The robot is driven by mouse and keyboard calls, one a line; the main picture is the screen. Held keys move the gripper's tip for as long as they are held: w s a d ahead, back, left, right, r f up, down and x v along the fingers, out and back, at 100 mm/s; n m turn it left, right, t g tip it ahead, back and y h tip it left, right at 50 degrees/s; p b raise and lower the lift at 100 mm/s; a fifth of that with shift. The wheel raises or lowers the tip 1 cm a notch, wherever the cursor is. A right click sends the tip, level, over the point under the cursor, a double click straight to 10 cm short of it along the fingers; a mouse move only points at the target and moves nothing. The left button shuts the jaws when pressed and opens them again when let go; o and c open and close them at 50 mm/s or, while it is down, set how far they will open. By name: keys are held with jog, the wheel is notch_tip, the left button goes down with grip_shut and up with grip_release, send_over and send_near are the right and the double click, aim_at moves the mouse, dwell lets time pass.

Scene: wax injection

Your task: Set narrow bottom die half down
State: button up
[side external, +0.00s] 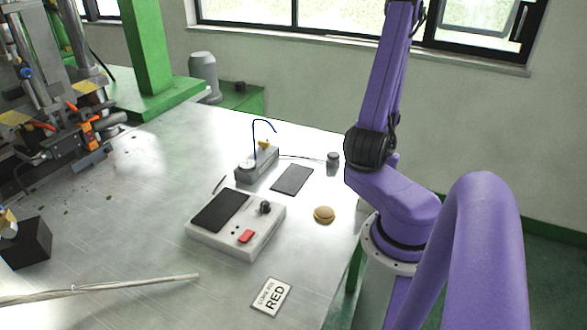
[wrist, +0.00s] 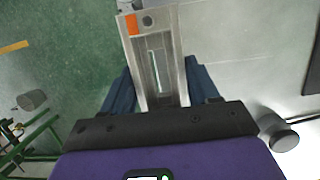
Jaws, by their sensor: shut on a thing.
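A long metal die half (wrist: 155,62) with an orange patch near its far left corner and a slot along its middle shows in the wrist view. My gripper (wrist: 160,84) has its blue fingers on both sides of it, shut on it. The die half points away from the wrist, and its near end is hidden by the gripper body. My gripper and the die half are out of the side external view, where only my arm shows. Whether the die half is the narrow bottom one cannot be told.
A machine (side external: 50,100) stands at the left. Green floor (wrist: 60,60) shows in the wrist view.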

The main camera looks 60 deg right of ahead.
send_near(292, 179)
jog(key=x, duration=0.5)
jog(key=shift+w+a+f, duration=0.1)
jog(key=shift+a+f, duration=0.05)
jog(key=shift+f, duration=0.35)
jog(key=shift+f, duration=0.15)
dwell(0.3)
jog(key=o, duration=1.4)
jog(key=v, duration=1.2)
